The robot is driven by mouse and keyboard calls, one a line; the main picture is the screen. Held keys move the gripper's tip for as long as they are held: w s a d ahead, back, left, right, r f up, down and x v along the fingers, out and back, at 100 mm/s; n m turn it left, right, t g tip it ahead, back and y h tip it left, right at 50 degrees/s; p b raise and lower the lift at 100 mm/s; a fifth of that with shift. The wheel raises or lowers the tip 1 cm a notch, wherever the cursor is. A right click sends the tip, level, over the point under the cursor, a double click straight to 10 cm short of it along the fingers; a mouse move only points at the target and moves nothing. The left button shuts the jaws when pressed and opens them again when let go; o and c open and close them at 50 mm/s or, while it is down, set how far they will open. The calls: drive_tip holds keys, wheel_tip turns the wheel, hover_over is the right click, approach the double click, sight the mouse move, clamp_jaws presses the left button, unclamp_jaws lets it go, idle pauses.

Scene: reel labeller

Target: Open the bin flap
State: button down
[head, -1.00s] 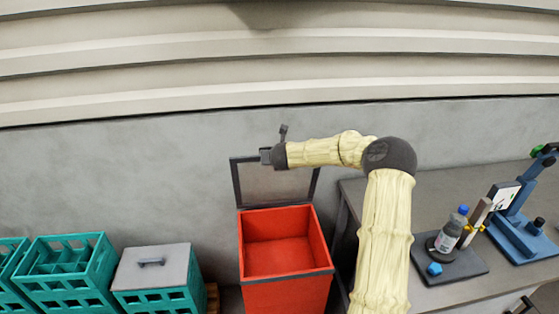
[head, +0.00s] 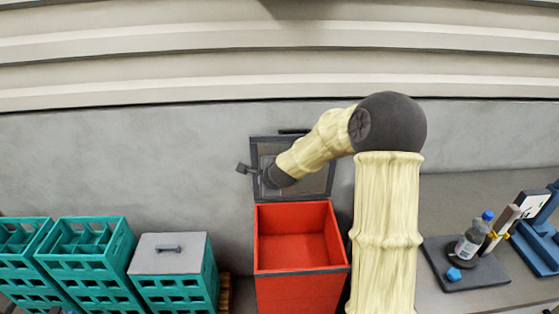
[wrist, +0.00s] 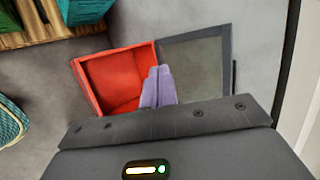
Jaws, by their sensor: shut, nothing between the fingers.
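The red bin (head: 302,291) stands on the floor at the middle of the head view, and its inside is visible and empty. Its dark-framed grey flap (head: 318,181) stands raised behind the opening, near the wall. In the wrist view the bin (wrist: 88,92) and flap (wrist: 197,68) lie beyond my fingers. My gripper (wrist: 157,86) is shut and empty, its pale fingertips in front of the seam between bin and flap. In the head view my wrist covers part of the flap; whether my fingers touch it cannot be told.
Teal crates (head: 88,256) stand left of the bin, one with a grey handled lid (head: 168,253). A grey bench (head: 455,205) at the right holds a bottle (head: 474,237) and a blue device (head: 540,240). The wall is close behind.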

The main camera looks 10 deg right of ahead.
drive_tip(key=s+d+n+g+h, duration=0.1)
drive_tip(key=s+n+g, duration=0.5)
drive_tip(key=s+n, duration=1.3)
drive_tip(key=s+d, duration=0.1)
drive_tip(key=s, duration=1)
drive_tip(key=shift+d+f+h+b, duration=0.25)
drive_tip(key=shift+h+b, duration=0.15)
drive_tip(key=shift+w, duration=0.1)
